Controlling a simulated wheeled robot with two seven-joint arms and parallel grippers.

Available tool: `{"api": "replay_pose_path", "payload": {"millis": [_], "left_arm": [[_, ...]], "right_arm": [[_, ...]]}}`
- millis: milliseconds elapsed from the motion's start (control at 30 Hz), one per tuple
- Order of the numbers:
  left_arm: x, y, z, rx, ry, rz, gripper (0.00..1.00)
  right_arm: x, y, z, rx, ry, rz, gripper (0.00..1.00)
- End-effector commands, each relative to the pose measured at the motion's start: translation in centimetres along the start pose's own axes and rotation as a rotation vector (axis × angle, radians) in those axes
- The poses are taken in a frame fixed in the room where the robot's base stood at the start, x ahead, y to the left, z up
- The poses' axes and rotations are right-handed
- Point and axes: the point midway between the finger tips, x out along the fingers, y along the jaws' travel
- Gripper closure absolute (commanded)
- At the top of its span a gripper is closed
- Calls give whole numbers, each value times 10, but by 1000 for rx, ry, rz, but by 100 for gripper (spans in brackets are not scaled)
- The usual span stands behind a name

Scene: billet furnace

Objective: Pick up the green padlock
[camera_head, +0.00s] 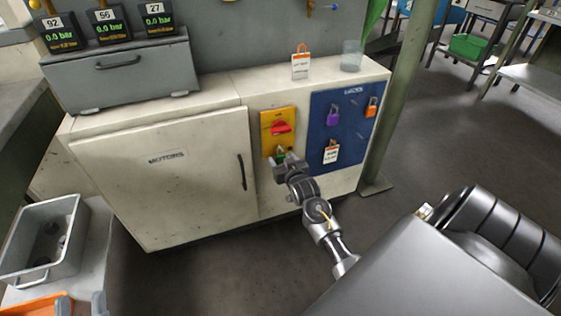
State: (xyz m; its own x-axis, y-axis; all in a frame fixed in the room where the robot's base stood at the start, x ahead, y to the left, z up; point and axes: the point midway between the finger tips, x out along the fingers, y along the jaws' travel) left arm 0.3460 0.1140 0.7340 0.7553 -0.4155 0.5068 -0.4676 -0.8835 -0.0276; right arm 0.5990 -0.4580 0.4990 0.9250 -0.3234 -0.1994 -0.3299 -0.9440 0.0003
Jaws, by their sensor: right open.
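The green padlock (280,153) is at the lower part of the yellow switch panel (268,122) on the cream cabinet, below a red rotary switch (282,128). It is small and partly hidden by my right gripper (285,162). That gripper is open, with its fingertips right at the padlock. I cannot tell whether they touch it or stand around it. My left gripper is not in view.
A blue lock board (343,104) beside the panel holds a purple padlock (333,117), an orange padlock (371,109) and a tagged lock (331,152). A tagged padlock (300,65) and a clear cup (351,56) stand on the cabinet top. A grey bin (30,272) is at left.

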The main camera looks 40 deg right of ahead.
Motion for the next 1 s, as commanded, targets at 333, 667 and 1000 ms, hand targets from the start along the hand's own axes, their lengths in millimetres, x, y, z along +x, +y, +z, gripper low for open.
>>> {"api": "replay_pose_path", "payload": {"millis": [333, 667, 1000], "left_arm": [[0, -2, -4, 2, 29, -6, 64], [0, -2, -3, 3, 28, -6, 64], [1, -2, -3, 3, 17, -3, 64]], "right_arm": [[5, 0, 0, -1, 0, 0, 45], [5, 0, 0, -1, 0, 0, 88], [4, 0, -4, 0, 1, 0, 90]]}}
